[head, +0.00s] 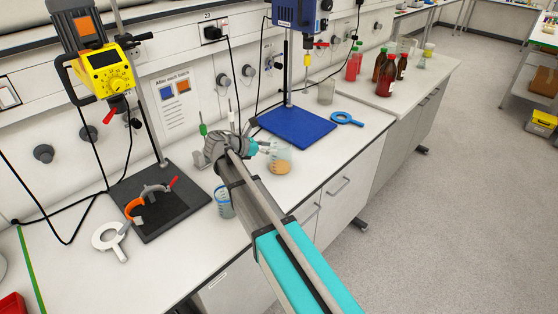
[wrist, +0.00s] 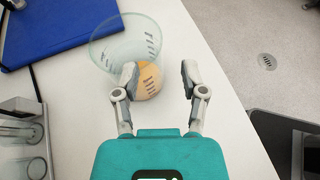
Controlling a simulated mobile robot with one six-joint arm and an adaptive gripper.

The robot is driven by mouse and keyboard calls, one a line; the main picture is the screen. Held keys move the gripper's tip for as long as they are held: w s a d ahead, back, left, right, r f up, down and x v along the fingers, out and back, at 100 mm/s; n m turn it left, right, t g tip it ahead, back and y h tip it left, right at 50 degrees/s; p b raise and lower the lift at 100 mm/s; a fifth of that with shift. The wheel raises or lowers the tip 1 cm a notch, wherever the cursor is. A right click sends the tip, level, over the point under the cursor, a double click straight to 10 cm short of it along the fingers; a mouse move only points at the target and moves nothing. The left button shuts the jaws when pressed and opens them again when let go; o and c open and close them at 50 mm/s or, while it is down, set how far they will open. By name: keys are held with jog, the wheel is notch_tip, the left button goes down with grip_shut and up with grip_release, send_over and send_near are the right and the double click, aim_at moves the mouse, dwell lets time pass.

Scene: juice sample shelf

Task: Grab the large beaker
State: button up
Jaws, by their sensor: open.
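A clear glass beaker (head: 283,155) with a little orange juice at its bottom stands on the white bench near its front edge; I take it as the large beaker. In the wrist view its wide rim (wrist: 105,27) lies up and left, and the juice (wrist: 150,83) shows at its base. My gripper (wrist: 159,77) is open and empty. In the wrist view its left finger overlaps the beaker's lower part, and the right finger is clear of it. In the head view my gripper (head: 262,147) is just left of the beaker. I cannot tell whether they touch.
A glass with blue marks (head: 223,206) stands beside my arm. A blue stand base (head: 298,127) lies behind the beaker. Another empty beaker (head: 326,92) and red bottles (head: 386,78) stand farther back. A black stand (head: 180,215) is at the left.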

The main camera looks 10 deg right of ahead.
aim_at(286, 148)
jog(key=shift+x, duration=1.05)
jog(key=shift+d+b, duration=0.1)
jog(key=shift+b, duration=0.2)
jog(key=b+x, duration=0.1)
jog(key=x, duration=0.2)
jog(key=shift+w+d+f, duration=0.1)
jog(key=shift+f, duration=0.2)
jog(key=shift+b+x, duration=0.45)
jog(key=shift+x, duration=0.35)
jog(key=shift+r, duration=0.15)
grip_shut()
